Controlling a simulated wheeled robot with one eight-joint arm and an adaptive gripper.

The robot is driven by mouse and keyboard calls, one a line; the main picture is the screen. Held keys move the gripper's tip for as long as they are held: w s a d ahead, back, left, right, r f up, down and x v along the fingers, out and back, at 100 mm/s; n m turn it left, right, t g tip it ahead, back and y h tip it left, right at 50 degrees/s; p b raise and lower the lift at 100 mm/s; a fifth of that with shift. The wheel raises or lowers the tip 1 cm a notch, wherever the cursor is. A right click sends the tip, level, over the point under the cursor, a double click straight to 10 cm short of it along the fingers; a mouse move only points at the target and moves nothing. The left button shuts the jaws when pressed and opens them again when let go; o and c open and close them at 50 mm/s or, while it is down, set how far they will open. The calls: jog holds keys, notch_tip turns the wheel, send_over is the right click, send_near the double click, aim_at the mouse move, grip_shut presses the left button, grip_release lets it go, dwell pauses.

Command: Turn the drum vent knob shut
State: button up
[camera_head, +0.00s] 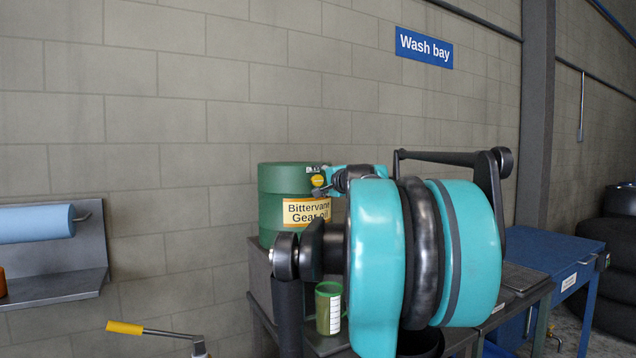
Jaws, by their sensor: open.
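The green drum (275,181), labelled "Bittervane Gear oil", stands upright behind my arm. A small yellow round piece (317,180), which looks like the vent knob, shows at the right of its upper part. My gripper (326,182), small with teal and black parts, is at the drum's upper right, beside the yellow piece. It is open. I cannot tell whether its fingers are around the knob or only in front of it, or whether they touch it. The knob's turn position is too small to read. My large teal arm links hide the area right of the drum.
A green measuring jug (328,308) stands below the drum, close to my arm. A blue workbench (560,262) and stacked tyres (617,230) are at the right. A grey wall shelf (60,290) with a blue roll (35,223) and a yellow-handled lever (125,328) are at the left.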

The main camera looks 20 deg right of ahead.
jog(key=shift+s, duration=0.15)
jog(key=s+d+r, duration=0.1)
jog(key=s+d, duration=0.1)
jog(key=s, duration=0.9)
jog(key=shift+s, duration=0.3)
